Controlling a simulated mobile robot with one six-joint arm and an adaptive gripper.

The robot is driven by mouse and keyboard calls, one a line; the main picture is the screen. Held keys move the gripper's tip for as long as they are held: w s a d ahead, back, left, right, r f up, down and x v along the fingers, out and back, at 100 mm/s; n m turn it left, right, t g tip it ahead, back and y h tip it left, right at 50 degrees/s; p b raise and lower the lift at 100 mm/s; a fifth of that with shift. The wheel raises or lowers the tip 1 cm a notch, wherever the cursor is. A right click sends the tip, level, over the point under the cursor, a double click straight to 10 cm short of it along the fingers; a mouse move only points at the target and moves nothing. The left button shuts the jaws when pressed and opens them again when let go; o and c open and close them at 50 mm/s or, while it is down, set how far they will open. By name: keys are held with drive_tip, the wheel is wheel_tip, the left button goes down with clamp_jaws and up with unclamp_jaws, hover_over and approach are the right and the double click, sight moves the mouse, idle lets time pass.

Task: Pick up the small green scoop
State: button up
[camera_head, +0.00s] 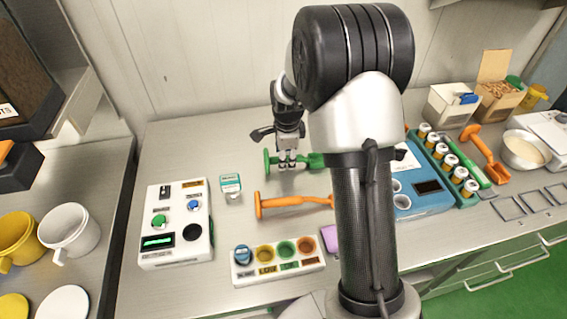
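The small green scoop (315,160) lies on the steel counter toward the back, with a crosspiece at its left end and its wider end at right. My gripper (287,165) points down over the middle of its handle, between the two ends. The fingertips overlap the handle in this view. I cannot tell whether they touch or close on it. My arm stands just to the right of the scoop.
An orange tool (290,203) lies in front of the scoop. A small teal-and-white container (230,187) stands to the left. A white control box (176,246), a rack of coloured cups (278,275) and a blue device (425,200) surround this area. Bare counter lies behind.

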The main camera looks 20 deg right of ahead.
drive_tip(key=f, duration=0.2)
drive_tip(key=shift+w+f, duration=0.25)
drive_tip(key=shift+f, duration=0.05)
drive_tip(key=shift+r, duration=0.1)
drive_tip(key=shift+c, duration=0.3)
clamp_jaws()
